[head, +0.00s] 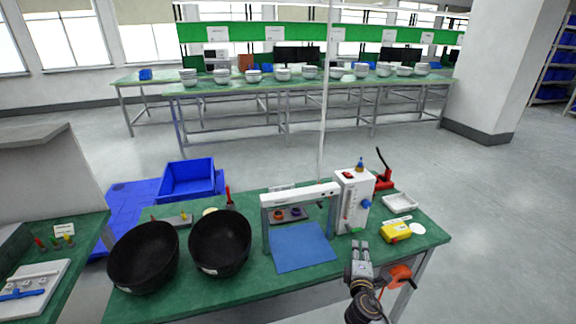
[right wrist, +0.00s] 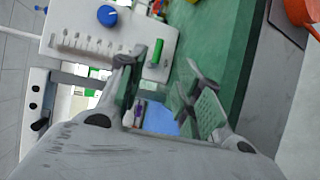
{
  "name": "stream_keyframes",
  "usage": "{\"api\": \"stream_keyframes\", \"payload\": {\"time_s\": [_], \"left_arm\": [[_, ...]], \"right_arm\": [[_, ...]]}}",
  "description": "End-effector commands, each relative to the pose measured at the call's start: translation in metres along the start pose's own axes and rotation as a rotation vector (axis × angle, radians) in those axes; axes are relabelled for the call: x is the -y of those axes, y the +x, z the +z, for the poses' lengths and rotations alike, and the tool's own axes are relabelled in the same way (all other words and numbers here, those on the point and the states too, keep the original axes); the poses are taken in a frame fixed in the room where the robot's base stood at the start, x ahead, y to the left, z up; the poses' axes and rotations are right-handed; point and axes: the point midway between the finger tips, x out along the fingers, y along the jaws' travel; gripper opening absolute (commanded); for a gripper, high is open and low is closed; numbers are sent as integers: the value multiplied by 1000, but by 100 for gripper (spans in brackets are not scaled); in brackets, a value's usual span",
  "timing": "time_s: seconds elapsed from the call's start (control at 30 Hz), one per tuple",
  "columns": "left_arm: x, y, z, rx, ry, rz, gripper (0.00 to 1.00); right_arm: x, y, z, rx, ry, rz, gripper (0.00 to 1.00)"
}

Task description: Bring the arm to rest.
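My right gripper (head: 361,248) is at the front edge of the green table (head: 240,293), just in front of the white instrument box (head: 352,187). In the right wrist view, the two fingers of my right gripper (right wrist: 162,78) stand apart with nothing between them. The white box (right wrist: 84,45) with its blue knob and green handle lies beyond the fingertips in that view. My left gripper is in neither view.
A blue mat (head: 302,262) lies left of the gripper, under a white frame (head: 300,195). Two black bowls (head: 143,272) stand at the left. A yellow device (head: 396,231) and a white tray (head: 400,202) lie at the right. An orange object (head: 400,274) is by the front edge.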

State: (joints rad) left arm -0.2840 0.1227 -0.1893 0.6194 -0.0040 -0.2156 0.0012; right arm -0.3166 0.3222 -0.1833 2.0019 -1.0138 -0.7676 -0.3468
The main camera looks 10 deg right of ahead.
Motion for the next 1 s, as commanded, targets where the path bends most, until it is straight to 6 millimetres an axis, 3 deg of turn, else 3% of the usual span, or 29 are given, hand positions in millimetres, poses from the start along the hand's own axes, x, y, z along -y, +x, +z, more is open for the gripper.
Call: {"api": "stream_keyframes", "payload": {"time_s": [0.27, 0.47, 0.77, 1.0], "left_arm": [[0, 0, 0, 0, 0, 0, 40], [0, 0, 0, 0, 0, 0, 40], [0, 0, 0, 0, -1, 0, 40], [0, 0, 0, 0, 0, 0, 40]], "right_arm": [[10, -12, 7, 40, 121, -78, 34], [31, -39, 15, 112, 333, -233, 34], [67, -99, 12, 226, 651, -531, 34], [85, -157, -1, 304, 850, -782, 34]]}}
